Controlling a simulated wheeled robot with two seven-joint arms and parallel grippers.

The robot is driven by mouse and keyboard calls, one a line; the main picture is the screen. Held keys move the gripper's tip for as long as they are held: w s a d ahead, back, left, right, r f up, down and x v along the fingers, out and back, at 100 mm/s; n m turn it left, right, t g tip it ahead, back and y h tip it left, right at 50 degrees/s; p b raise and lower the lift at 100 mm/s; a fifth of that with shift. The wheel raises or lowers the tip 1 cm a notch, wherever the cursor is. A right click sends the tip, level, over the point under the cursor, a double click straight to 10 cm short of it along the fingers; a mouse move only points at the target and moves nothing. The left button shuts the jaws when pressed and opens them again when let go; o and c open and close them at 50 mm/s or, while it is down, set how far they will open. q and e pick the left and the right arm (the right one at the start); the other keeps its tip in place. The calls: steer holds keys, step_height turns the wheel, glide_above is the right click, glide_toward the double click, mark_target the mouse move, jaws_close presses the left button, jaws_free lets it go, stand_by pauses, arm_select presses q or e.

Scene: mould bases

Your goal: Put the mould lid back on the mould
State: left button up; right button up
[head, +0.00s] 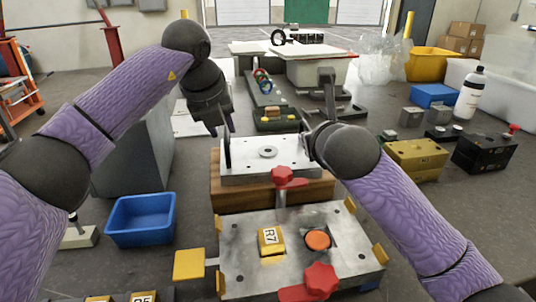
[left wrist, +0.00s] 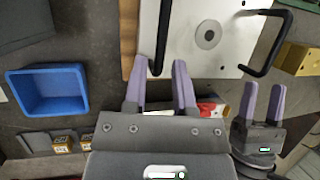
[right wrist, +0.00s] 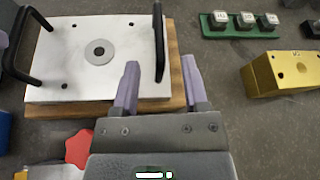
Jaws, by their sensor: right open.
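The mould lid (head: 250,166), a pale metal plate with a round centre ring and two black handles, lies flat on a wooden block (head: 225,195). In the left wrist view the left handle (left wrist: 158,35) reaches between the fingers of my open left gripper (left wrist: 159,88). In the right wrist view the right handle (right wrist: 158,40) stands ahead of my open right gripper (right wrist: 160,85), in line with its finger gap. Neither gripper visibly grips a handle. The mould (head: 240,283), in front, is an open metal base holding a yellow R7 block (head: 270,240) and an orange disc (head: 317,239).
Red clamp knobs (head: 321,279) stand at the mould's front and back edges, with yellow guides at its corners. A blue bin (head: 140,219) stands to the left. A gold block (head: 415,158) and a black box (head: 484,150) stand to the right.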

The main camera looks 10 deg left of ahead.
mark_target(226, 136)
arm_select(q)
steer(key=x, duration=0.6)
arm_select(e)
steer(key=x, duration=0.6)
steer(key=shift+c, duration=0.2)
arm_select(q)
jaws_close()
arm_select(e)
steer(key=c, duration=0.5)
jaws_close()
steer(key=shift+d, duration=0.1)
